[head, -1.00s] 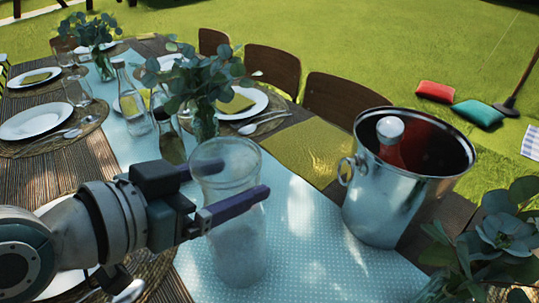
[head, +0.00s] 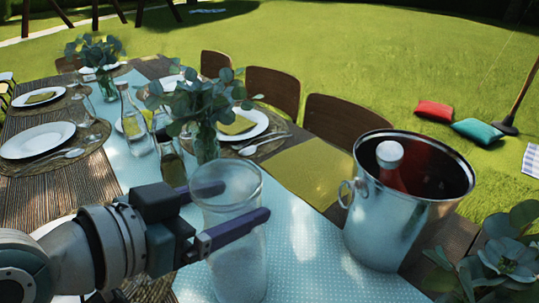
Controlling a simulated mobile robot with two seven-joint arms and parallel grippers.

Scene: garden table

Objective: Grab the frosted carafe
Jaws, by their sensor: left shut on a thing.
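The frosted carafe (head: 237,258) is a tall, cloudy glass vessel with an open rim, upright over the light blue runner (head: 310,262). My left gripper (head: 245,205) comes in from the left, with its two dark fingers on either side of the carafe's upper part, below the rim. The gripper is shut on the carafe. The carafe's base is cut off by the bottom edge of the view, so I cannot tell whether it touches the table. My right gripper is not in view.
A metal ice bucket (head: 385,225) with a bottle (head: 391,172) stands to the right. A vase of eucalyptus (head: 205,140) and glass bottles (head: 133,122) stand behind the carafe. Plates (head: 38,140) line the left side. Leaves (head: 508,255) fill the lower right corner.

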